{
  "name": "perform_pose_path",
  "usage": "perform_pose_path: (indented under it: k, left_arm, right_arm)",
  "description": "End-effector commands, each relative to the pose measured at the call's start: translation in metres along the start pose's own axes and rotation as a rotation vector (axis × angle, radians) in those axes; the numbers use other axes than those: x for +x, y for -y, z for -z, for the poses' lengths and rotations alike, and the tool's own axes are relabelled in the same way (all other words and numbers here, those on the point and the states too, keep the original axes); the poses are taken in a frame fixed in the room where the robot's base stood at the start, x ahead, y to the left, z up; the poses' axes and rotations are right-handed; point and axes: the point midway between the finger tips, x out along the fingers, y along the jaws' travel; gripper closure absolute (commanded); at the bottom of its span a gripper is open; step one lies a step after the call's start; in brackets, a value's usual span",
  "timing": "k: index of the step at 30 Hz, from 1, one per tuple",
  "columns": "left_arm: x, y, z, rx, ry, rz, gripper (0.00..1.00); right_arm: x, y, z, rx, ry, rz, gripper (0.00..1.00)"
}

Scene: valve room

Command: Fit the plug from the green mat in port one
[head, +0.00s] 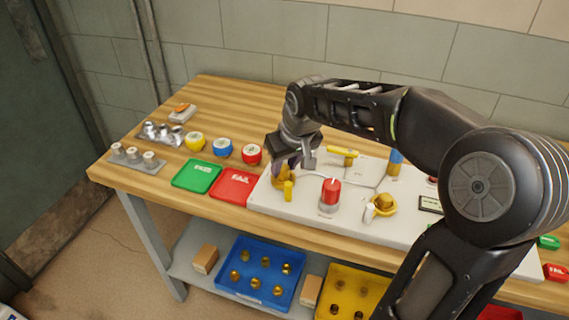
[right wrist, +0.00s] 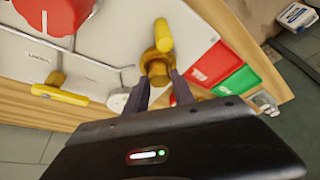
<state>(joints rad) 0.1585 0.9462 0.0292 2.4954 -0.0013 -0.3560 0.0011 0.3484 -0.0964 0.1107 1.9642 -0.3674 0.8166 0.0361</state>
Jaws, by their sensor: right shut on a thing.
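My right gripper (head: 291,160) is low over the left end of the white panel (head: 262,203). In the right wrist view its fingers (right wrist: 159,82) are closed on a brass plug (right wrist: 157,66), just behind a yellow lever (right wrist: 163,35). In the head view the plug (head: 280,175) shows partly below the fingers. The port under it is hidden, and I cannot tell how deep the plug sits. The green mat (head: 197,176) is bare. My left gripper is not in view.
The red mat (head: 232,188) is bare. Yellow, blue and red round pieces (head: 223,147) stand behind the mats. A blue tray (head: 262,271) holds several brass pieces below.

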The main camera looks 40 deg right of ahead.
Motion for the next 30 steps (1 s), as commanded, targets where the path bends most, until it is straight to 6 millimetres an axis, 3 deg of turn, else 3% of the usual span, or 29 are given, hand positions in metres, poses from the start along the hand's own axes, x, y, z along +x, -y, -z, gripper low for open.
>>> perform_pose_path:
  k: [30]
  left_arm:
    - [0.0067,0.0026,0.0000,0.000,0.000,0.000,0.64]
  right_arm:
    - [0.0068,0.0001,-0.0025,0.000,-0.001,0.000,1.00]
